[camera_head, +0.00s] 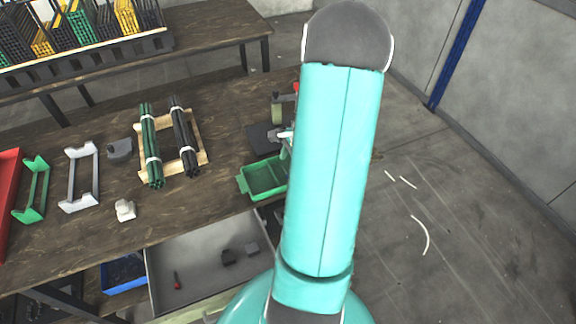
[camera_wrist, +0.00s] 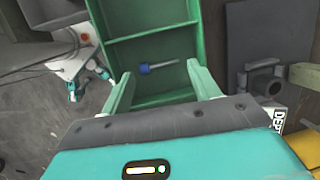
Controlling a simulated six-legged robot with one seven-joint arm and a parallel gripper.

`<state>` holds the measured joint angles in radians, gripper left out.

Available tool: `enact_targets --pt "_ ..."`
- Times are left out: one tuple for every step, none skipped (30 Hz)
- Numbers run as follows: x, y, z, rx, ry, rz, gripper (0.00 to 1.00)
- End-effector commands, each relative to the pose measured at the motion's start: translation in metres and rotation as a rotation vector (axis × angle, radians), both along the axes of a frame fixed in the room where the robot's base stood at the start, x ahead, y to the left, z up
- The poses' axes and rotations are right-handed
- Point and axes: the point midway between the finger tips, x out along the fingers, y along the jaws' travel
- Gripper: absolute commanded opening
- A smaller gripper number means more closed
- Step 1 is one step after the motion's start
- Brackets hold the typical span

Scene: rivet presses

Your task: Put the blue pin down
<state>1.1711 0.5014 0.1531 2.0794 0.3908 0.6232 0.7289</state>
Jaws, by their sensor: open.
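The blue pin (camera_wrist: 146,69) lies in a compartment of the green tray (camera_wrist: 122,39) in the wrist view, with its blue head to the left and a thin grey shank pointing right. My gripper (camera_wrist: 160,82) is open, its two green fingers apart on either side of the tray compartment, with the pin between and a little beyond their tips. Nothing is held between the fingers. In the head view the green tray (camera_head: 262,178) sits at the right edge of the workbench, partly hidden by my arm. The pin and my gripper cannot be made out in that view.
A wooden rack with green and black rod bundles (camera_head: 171,138) stands left of the tray on the bench (camera_head: 90,205). Green and white brackets (camera_head: 80,178) stand further left. A dark press (camera_wrist: 263,80) is right of the tray. Open floor lies right of the bench.

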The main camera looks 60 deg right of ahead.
Motion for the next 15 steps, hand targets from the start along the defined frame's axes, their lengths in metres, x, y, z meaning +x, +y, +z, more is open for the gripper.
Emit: enact_targets --pt "-0.002 -0.002 0.010 -0.005 -0.002 0.000 0.61" --pt "-0.003 -0.003 0.016 -0.006 -0.002 -0.001 0.61" --pt "-0.005 -0.005 0.025 -0.006 -0.002 -0.001 0.61" --pt "-0.007 -0.006 0.031 -0.006 -0.002 -0.001 0.61" --pt "-0.009 -0.007 0.038 -0.005 -0.002 0.000 0.61" --pt "-0.011 -0.008 0.046 -0.006 -0.002 -0.001 0.61" --pt "-0.013 -0.010 0.053 -0.005 -0.002 0.000 0.61" --pt "-0.014 -0.011 0.059 -0.006 -0.002 0.000 0.61" --pt "-0.016 -0.012 0.066 -0.004 -0.001 0.001 0.61" --pt "-0.018 -0.013 0.072 -0.004 -0.001 0.001 0.61" --pt "-0.019 -0.014 0.077 -0.004 -0.001 0.000 0.61" --pt "-0.020 -0.015 0.082 -0.004 -0.001 0.001 0.61" --pt "-0.021 -0.015 0.086 -0.003 -0.001 0.001 0.61" --pt "-0.022 -0.016 0.090 -0.003 -0.001 0.001 0.61" --pt "-0.023 -0.017 0.093 -0.003 -0.001 0.000 0.61"
